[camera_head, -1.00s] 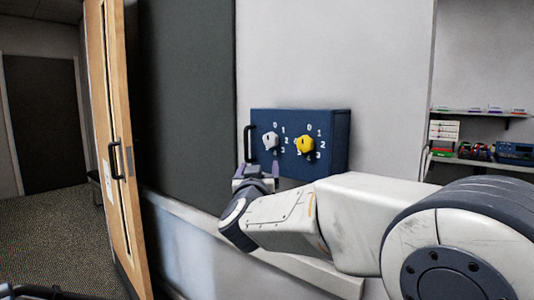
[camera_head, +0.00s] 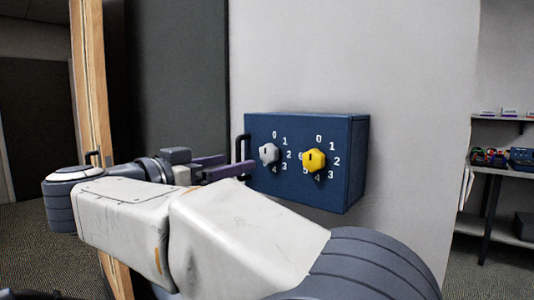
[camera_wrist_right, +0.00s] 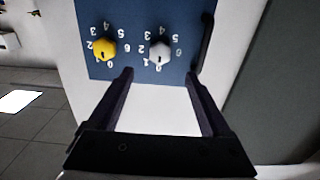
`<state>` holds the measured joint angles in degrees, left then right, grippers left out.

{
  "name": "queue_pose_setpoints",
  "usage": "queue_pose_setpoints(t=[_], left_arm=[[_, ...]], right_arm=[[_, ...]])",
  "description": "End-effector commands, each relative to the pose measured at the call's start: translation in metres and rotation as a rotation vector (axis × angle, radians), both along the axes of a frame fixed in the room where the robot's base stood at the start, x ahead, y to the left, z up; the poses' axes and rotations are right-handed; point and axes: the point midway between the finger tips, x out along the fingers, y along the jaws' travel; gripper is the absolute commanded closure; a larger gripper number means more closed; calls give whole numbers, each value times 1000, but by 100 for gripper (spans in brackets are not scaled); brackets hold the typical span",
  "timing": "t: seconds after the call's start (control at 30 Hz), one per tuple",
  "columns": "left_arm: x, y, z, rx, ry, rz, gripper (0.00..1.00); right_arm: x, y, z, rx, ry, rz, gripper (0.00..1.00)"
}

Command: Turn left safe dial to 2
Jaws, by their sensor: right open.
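A dark blue safe box (camera_head: 345,180) is on the grey wall, with two numbered dials on its front. The left dial (camera_head: 268,153) is silver; the right dial (camera_head: 314,160) is yellow. My right gripper (camera_head: 228,167) is just left of the silver dial, open and empty, its purple-grey fingers pointing toward the box. In the right wrist view the box appears upside down, with the silver dial (camera_wrist_right: 159,54) ahead between the two spread fingers (camera_wrist_right: 161,78). The fingers look apart from the dial. The dial's exact setting is too small to read. My left gripper is out of view.
A black handle (camera_head: 241,152) sticks out at the box's left edge, close to my right fingers. A wooden door (camera_head: 88,60) stands at the left. Shelves (camera_head: 505,165) with small items are at the far right.

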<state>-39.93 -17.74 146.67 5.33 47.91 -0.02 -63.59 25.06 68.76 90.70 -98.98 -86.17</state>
Motion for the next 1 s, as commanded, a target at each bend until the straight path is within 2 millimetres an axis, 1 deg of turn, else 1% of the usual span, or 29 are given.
queue_pose_setpoints(t=[0.17, 0.4, 0.6, 0.77, 1.0], left_arm=[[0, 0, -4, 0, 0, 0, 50], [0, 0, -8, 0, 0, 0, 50], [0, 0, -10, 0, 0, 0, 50], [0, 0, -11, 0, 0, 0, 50], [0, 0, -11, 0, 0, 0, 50]], right_arm=[[18, -14, -1, 1, -1, -5, 18], [56, -41, -1, 0, -1, -4, 18], [77, -56, 0, 0, -2, -2, 18], [84, -60, 0, 0, -2, 0, 18], [84, -60, 0, 0, -2, 1, 18]])
